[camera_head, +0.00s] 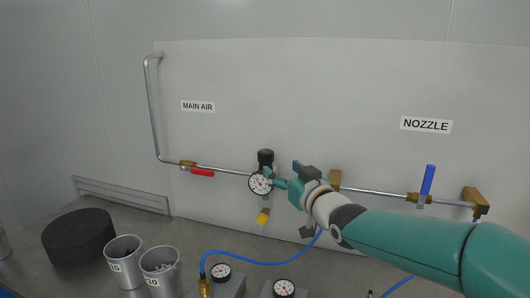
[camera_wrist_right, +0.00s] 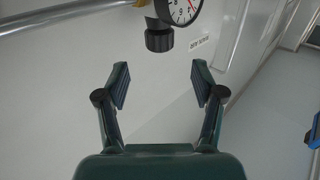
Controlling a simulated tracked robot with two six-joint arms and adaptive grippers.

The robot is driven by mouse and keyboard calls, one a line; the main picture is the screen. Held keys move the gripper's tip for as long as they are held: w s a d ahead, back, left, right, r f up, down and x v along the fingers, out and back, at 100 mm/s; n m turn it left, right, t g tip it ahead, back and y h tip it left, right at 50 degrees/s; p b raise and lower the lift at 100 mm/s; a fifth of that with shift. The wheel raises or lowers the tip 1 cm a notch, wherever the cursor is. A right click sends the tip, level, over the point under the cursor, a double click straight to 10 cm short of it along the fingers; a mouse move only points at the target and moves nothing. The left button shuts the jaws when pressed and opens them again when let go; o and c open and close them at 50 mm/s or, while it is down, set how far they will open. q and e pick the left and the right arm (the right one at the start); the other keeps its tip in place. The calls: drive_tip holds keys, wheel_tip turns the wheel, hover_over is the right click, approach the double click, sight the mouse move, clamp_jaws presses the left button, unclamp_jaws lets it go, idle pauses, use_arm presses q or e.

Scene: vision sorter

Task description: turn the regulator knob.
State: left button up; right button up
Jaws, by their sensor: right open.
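The regulator has a black knob (camera_head: 265,156) on top, a round white-faced gauge (camera_head: 260,183) in front and a yellow part (camera_head: 263,216) at its bottom end. My right gripper (camera_head: 276,181) comes in from the right, just beside the gauge and lower than the knob. In the right wrist view my gripper (camera_wrist_right: 162,83) is open, with nothing between its fingers. There the knob (camera_wrist_right: 158,39) shows beyond the fingertips, apart from them, and the gauge (camera_wrist_right: 184,8) is cut by the top edge. My left gripper is not in view.
A pipe (camera_head: 225,171) runs along the wall, with a red-handled valve (camera_head: 202,172) at left and a blue-handled valve (camera_head: 427,180) at right. Two metal cups (camera_head: 125,262), a black round block (camera_head: 78,238) and small gauges (camera_head: 221,271) stand below. The wall above the knob is clear.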

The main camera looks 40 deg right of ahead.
sight(270, 158)
drive_tip(key=p+x, duration=0.3)
drive_tip(key=x, duration=0.7)
drive_tip(key=shift+w+d, duration=0.15)
drive_tip(key=shift+w, duration=0.05)
drive_tip(key=c, duration=1.2)
drive_tip(key=shift+n+y+b, duration=0.4)
drive_tip(key=shift+b, duration=0.15)
drive_tip(key=shift+r+n+t+y+p, duration=0.3)
drive_tip(key=shift+y+p, duration=0.2)
drive_tip(key=shift+p, duration=0.2)
drive_tip(key=shift+f+y+p, duration=0.2)
drive_tip(key=shift+y+p, duration=0.1)
